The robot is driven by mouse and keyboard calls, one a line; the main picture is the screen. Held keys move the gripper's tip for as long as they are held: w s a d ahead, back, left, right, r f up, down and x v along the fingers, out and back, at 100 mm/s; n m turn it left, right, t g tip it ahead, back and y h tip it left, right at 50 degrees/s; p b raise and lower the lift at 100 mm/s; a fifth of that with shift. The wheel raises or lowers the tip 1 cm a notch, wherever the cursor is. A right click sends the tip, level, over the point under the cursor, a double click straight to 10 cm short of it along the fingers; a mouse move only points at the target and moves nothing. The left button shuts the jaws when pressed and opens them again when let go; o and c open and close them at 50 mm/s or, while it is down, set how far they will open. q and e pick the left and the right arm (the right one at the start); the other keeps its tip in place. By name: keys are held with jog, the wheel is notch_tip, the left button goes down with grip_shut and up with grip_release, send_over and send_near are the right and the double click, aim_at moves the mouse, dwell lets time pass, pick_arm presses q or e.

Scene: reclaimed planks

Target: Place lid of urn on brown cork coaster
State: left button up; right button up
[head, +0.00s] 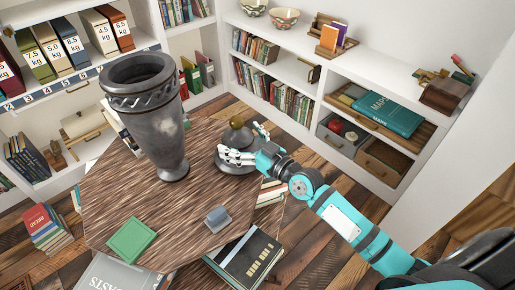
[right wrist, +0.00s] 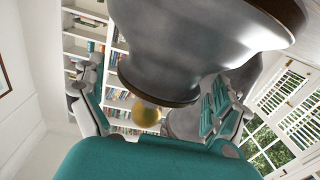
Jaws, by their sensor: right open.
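The grey metal lid (head: 236,164) with a gold knob (head: 236,122) sits on the wooden table, right of the tall grey urn (head: 160,118), whose mouth is open. My right gripper (head: 240,153) is at the lid's near right side, its fingers open. In the right wrist view, the lid's grey body (right wrist: 200,45) and gold knob (right wrist: 146,113) show between the spread fingers of my right gripper (right wrist: 155,105). I cannot tell whether they touch it. I cannot make out a brown cork coaster. My left gripper is not in view.
The wooden table (head: 125,205) also holds a green square piece (head: 131,239) and a small grey block (head: 218,219) near its front. Its middle front is bare. Books (head: 247,258) are stacked below the front edge. White shelves (head: 355,65) stand behind.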

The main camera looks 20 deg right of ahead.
jog(key=v, duration=1)
jog(key=shift+s+b, duration=0.3)
jog(key=shift+b, duration=0.15)
